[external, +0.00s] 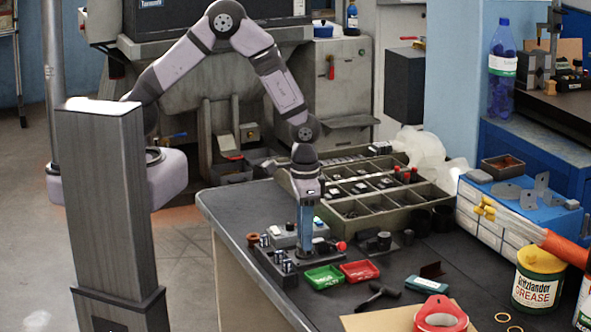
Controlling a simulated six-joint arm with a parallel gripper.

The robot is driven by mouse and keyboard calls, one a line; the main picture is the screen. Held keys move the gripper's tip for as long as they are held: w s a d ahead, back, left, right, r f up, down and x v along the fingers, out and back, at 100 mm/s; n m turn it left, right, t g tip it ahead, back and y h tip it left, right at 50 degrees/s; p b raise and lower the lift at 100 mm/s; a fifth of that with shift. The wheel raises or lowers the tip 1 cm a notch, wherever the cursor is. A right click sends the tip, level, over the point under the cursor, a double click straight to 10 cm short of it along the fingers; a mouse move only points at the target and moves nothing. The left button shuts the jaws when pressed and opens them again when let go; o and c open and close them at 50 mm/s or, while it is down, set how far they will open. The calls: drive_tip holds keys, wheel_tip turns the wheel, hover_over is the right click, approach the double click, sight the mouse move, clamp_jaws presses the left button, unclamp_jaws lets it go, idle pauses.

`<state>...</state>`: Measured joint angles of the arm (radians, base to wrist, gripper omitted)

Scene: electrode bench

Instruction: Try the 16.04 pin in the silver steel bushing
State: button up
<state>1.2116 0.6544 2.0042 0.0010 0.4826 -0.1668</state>
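My gripper (306,245) points straight down over the small fixtures near the bench's left end. Its fingertips are low among the parts, and I cannot tell whether they hold anything. A dark block (272,262) with several small silver cylinders (287,265) stands just left of the gripper. A grey block with small pale labels (285,236) lies behind it, partly hidden by the gripper. A copper-brown ring-like piece (253,239) sits at the far left. I cannot tell which piece is the 16.04 pin or the silver steel bushing; markings are too small to read.
A green tray (324,278) and a red tray (359,271) lie right of the gripper. A red knob (341,246) stands close by. A compartmented bin (350,213) is behind. A black hammer-like tool (378,296) lies in front. The bench edge (235,244) is close on the left.

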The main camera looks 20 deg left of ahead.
drive_tip(key=shift+r+b, duration=0.7)
drive_tip(key=shift+r, duration=3)
drive_tip(key=shift+r, duration=0.1)
wheel_tip(320, 180, up, 5)
drive_tip(key=p, duration=0.4)
drive_tip(key=shift+p, duration=0.35)
